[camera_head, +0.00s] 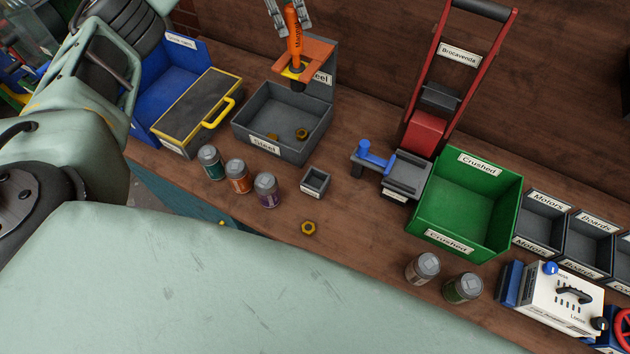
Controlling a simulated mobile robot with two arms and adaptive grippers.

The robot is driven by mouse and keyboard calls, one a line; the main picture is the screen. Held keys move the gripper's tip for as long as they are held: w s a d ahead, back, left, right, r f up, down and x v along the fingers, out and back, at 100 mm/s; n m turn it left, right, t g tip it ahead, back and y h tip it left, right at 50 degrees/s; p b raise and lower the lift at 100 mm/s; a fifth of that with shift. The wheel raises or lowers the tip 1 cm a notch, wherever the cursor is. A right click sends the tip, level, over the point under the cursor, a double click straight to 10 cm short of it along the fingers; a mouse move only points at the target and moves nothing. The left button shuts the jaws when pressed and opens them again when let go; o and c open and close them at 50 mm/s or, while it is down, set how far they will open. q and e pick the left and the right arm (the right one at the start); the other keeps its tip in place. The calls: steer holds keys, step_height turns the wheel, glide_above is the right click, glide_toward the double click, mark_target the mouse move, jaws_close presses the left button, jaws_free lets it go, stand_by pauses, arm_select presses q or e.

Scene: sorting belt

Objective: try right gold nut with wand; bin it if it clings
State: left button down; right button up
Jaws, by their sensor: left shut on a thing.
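My left gripper (291,24) is at the top of the view, its fingers closed around the upper part of an orange magnet wand (295,45). The wand is upright, with a yellow collar and dark tip, at an orange-brown bracket (318,52) by the back of the grey Steel bin (246,128). Whether it touches the bracket is unclear. One gold nut (309,228) lies on the bench near its front edge. Another gold nut (301,134) lies inside the Steel bin, beside a brownish piece (272,137). My right gripper is not in view.
A small grey box (315,181) and several lidded jars (238,175) stand near the bench nut. A green Crushed bin (465,205) is to the right, a blue bin (172,78) and yellow-edged grey box (197,112) to the left. Bare bench surrounds the nut.

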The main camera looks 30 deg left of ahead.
arm_select(q)
steer(key=shift+b+x, duration=0.65)
steer(key=shift+x, duration=0.6)
steer(key=shift+s+a, duration=0.15)
steer(key=shift+a, duration=0.05)
steer(key=shift+s+b, duration=1.4)
steer(key=shift+s, duration=3.85)
steer(key=p+v, duration=0.2)
steer(key=v, duration=0.1)
steer(key=p+v, duration=0.1)
steer(key=shift+w+d+r+p, duration=0.3)
steer(key=shift+r, duration=0.25)
